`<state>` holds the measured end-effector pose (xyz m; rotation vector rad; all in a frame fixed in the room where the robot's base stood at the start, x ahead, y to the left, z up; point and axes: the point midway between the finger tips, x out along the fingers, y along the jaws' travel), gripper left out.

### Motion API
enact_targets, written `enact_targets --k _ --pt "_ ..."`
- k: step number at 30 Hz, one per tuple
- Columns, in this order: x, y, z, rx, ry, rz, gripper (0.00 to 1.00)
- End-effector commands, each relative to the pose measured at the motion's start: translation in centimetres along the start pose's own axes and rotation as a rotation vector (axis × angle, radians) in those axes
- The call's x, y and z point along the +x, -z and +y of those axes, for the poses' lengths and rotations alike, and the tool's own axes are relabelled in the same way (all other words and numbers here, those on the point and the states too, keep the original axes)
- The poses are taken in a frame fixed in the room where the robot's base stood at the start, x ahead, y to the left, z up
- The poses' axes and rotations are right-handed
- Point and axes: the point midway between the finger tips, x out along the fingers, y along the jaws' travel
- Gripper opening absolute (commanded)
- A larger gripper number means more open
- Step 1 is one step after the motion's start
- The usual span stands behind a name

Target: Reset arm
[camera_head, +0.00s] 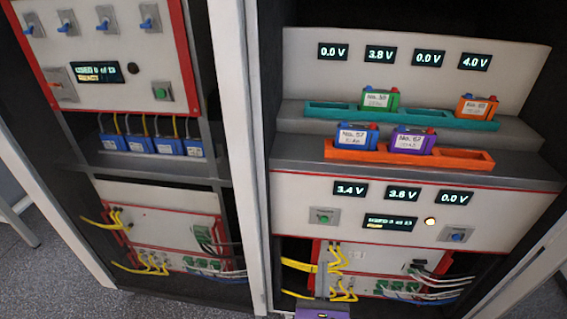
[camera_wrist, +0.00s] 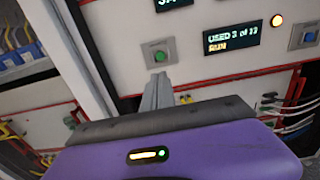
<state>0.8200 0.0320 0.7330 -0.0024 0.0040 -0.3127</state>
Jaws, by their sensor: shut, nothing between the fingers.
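My gripper shows at the bottom of the head view (camera_head: 322,268), in front of the lower part of the right cabinet. In the wrist view its grey fingers (camera_wrist: 158,90) are together, with nothing between them, above its purple body. The fingertips are just below a green button (camera_wrist: 160,56) on the white panel. I cannot tell from these views how far they are from the panel.
The right cabinet holds a teal tray (camera_head: 340,112) and an orange tray (camera_head: 478,160) with coloured batteries. Its control panel (camera_head: 300,195) has displays, a green button and a blue switch. Yellow cables (camera_head: 300,265) hang below. The left cabinet holds blue batteries (camera_head: 165,146).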

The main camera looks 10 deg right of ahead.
Motion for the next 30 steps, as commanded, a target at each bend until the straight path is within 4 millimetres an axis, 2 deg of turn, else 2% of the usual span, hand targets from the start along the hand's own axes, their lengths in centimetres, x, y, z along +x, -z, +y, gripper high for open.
enact_targets --k 5,8,11,14,20,24,30 --pt "0.0 0.1 0.4 0.073 -0.015 0.004 0.00" --pt "0.1 0.2 1.5 0.267 -0.057 0.042 0.00" --pt "-0.6 -0.1 2.7 0.583 -0.110 0.111 0.00" --pt "-2.9 0.2 2.9 0.907 -0.139 0.211 0.00" --pt "-9.9 -1.0 1.5 1.591 -0.132 0.421 0.00" --pt "-15.1 -3.7 -0.6 2.041 -0.082 0.532 0.00" --pt "-21.4 -8.9 -4.7 2.574 0.019 0.603 0.00"
